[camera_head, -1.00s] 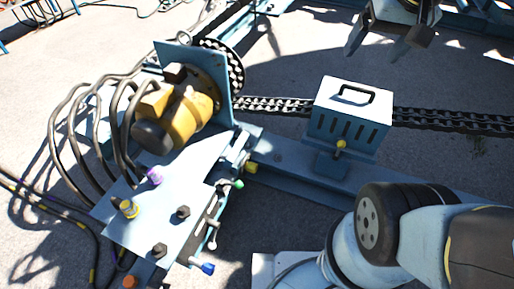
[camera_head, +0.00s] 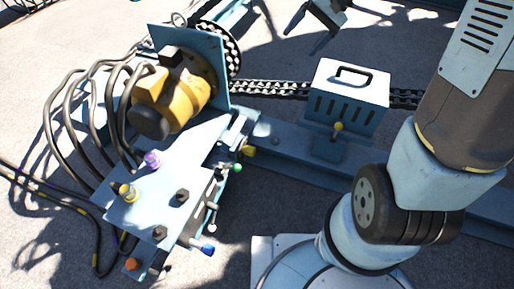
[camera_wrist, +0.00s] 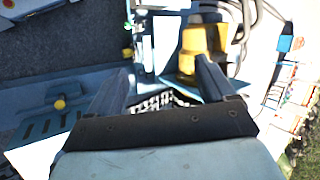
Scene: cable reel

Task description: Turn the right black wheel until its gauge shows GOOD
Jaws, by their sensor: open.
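In the head view, a pale blue control panel (camera_head: 142,212) stands in front of the yellow motor (camera_head: 185,88). It bears two small black knobs, one farther back and to the right (camera_head: 182,195) and one nearer the front (camera_head: 159,233). I cannot tell which is the task's right black wheel. No readable gauge shows. My gripper (camera_head: 312,30) is at the top edge, partly cut off, well beyond the panel and apart from it. In the wrist view my gripper (camera_wrist: 162,82) is open and empty, above the chain and near the motor (camera_wrist: 200,45).
A blue slotted box (camera_head: 345,98) with a black handle stands right of the motor. A chain (camera_head: 270,90) runs behind it. Thick hoses (camera_head: 62,120) arch left of the panel. Coloured knobs and small levers (camera_head: 212,205) line the panel's right side.

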